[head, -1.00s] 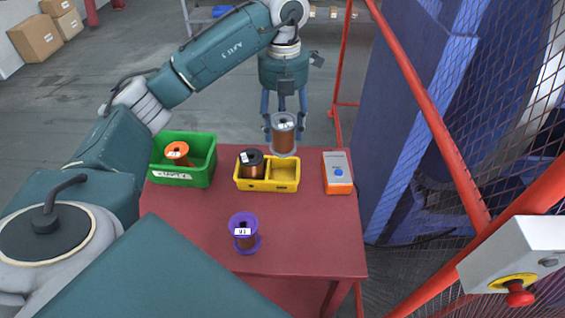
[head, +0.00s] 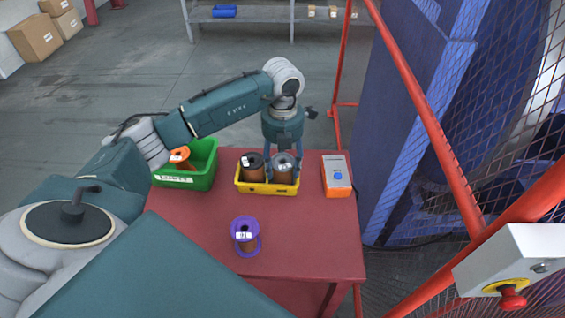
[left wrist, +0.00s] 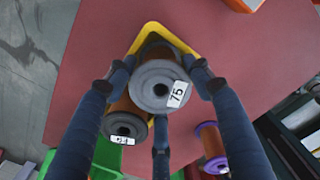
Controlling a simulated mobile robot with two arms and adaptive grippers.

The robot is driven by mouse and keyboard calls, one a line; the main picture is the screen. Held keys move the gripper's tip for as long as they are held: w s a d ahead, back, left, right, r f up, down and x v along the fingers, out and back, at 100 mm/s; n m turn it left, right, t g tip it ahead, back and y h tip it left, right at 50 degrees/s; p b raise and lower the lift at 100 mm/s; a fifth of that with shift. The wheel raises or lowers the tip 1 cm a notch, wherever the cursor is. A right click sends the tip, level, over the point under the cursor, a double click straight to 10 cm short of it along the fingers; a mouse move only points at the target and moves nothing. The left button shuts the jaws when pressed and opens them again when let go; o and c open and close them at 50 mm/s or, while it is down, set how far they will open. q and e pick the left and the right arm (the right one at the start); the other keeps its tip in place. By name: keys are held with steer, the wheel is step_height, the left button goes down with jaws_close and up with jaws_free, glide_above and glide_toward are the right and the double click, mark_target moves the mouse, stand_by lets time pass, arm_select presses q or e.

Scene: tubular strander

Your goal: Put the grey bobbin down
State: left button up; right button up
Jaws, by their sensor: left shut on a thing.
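The grey bobbin (head: 283,168), wound with copper wire, is upright in the right compartment of the yellow tray (head: 268,188). Whether its base touches the tray floor is hidden. My left gripper (head: 284,172) is above the tray with its fingers around this bobbin, shut on it. In the left wrist view the grey bobbin (left wrist: 162,86) sits between the fingers, with a label reading 75. A black bobbin (head: 252,166) stands in the left compartment, close beside it; it also shows in the left wrist view (left wrist: 125,122). My right gripper is not in view.
A green bin (head: 205,160) holding an orange bobbin (head: 181,158) stands left of the tray. An orange and grey box (head: 337,176) is to the right. A red fence rises beyond.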

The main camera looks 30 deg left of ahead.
arm_select(q)
steer(key=o, duration=1.7)
steer(key=shift+f, duration=0.1)
steer(key=shift+r, duration=0.45)
step_height(320, 180, up, 11)
steer(key=b, duration=0.2)
steer(key=shift+r+b, duration=0.2)
steer(key=shift+b, duration=0.1)
